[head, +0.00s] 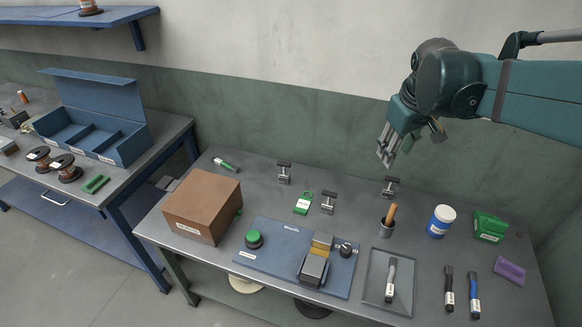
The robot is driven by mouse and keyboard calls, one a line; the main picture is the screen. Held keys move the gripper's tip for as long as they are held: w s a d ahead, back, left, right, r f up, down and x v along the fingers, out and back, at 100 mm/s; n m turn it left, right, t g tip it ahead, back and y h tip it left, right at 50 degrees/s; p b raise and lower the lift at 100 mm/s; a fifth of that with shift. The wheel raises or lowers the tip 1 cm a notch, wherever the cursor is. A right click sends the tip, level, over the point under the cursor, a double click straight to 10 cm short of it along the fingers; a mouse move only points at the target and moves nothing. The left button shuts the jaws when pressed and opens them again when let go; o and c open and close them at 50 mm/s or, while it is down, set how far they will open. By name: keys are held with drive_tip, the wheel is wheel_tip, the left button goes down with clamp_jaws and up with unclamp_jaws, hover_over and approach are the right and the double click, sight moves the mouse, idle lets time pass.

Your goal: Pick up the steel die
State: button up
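My gripper (386,152) hangs in the air above the back right of the grey workbench (265,190), fingers pointing down. It is clear of everything on the bench, and I see nothing held in it. Its fingers are too small and overlapped to tell whether they are open. I cannot tell for sure which thing is the steel die. Three small T-shaped grey metal pieces stand on the bench: one at the back (284,172), one further forward (328,203), and one below my gripper (389,188).
A brown box (203,205) stands at the left. A blue panel (283,262) carries a green knob and a press-like device.

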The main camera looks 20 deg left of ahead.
drive_tip(key=w+a+f+n+g, duration=0.1)
drive_tip(key=w+a+f+n, duration=0.25)
drive_tip(key=w+a, duration=0.55)
drive_tip(key=n+g+h, duration=0.1)
drive_tip(key=n+g, duration=0.1)
drive_tip(key=n, duration=0.3)
hover_over(283, 165)
drive_tip(key=d, duration=0.9)
wheel_tip(283, 165, down, 15)
drive_tip(key=a+f, duration=0.3)
drive_tip(key=a+f+n, duration=0.1)
drive_tip(key=a+f, duration=0.2)
drive_tip(key=w+a+f+n+h, duration=0.1)
drive_tip(key=a+f, duration=0.2)
drive_tip(key=shift+a+f, duration=0.25)
drive_tip(key=shift+f, duration=0.05)
drive_tip(key=shift+a+f, duration=0.3)
drive_tip(key=shift+f, duration=0.05)
drive_tip(key=shift+d+f, duration=0.2)
drive_tip(key=shift+f, duration=1.05)
